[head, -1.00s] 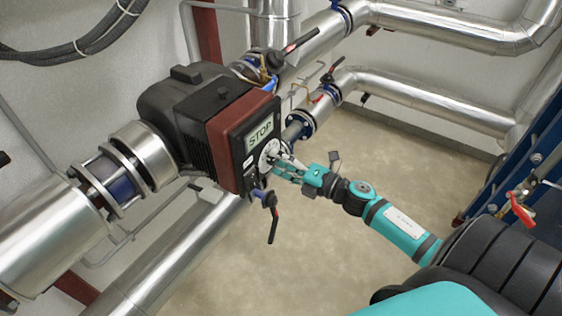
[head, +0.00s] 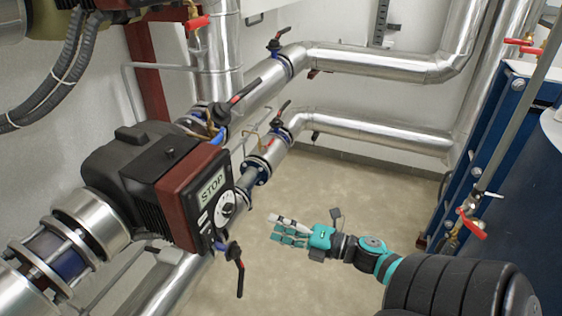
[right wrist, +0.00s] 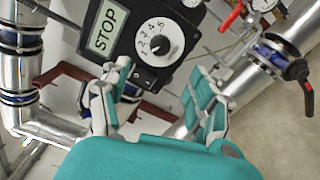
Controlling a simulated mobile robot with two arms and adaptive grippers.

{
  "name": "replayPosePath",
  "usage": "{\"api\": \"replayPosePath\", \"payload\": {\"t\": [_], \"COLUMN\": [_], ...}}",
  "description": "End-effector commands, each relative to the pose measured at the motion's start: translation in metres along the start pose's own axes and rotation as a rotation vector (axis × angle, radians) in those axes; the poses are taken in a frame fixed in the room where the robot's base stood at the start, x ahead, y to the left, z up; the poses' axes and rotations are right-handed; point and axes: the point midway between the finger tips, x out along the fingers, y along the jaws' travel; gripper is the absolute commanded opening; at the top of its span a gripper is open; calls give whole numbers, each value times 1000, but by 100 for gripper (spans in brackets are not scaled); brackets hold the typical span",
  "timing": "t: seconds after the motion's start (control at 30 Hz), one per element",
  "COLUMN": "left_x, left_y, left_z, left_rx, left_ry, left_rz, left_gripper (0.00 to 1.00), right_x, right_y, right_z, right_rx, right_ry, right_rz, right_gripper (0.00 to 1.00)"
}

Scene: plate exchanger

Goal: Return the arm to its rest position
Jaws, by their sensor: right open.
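My right gripper (head: 280,230) is open and empty in the head view, in free air to the right of the pump's control panel. In the right wrist view its spread fingers (right wrist: 155,100) point toward the panel, with nothing between them. The pump (head: 150,185) has a dark body and a red-brown control box. Its panel carries a STOP display (head: 212,187) and a numbered dial (head: 226,208). The dial (right wrist: 153,40) also shows in the right wrist view, clear of the fingers. My left gripper is not in view.
Silver pipes (head: 385,65) run along the back wall. A black-handled valve (head: 236,262) hangs below the panel. A blue frame (head: 488,150) with a red-handled valve (head: 470,222) stands at the right. The floor (head: 340,190) around the gripper looks clear.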

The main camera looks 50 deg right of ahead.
Motion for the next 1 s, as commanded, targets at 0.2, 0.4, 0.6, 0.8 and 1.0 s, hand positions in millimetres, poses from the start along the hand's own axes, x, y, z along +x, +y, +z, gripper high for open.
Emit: {"api": "replayPosePath", "payload": {"t": [0.2, 0.4, 0.6, 0.8, 1.0], "left_x": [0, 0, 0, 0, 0], "left_y": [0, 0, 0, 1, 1], "left_z": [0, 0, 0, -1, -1], "left_rx": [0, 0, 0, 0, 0], "left_ry": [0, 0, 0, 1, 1], "left_rz": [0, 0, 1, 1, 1], "left_gripper": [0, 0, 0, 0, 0], "right_x": [-4, -3, -3, -9, -38], "right_y": [0, 0, 0, -46, -181], "right_z": [0, 0, 0, 6, -13], "right_rx": [-1, 0, 0, 146, 565], "right_ry": [1, 0, 0, -87, -330], "right_rz": [0, 0, -1, -66, -265], "right_gripper": [62, 62, 62, 62, 62]}}
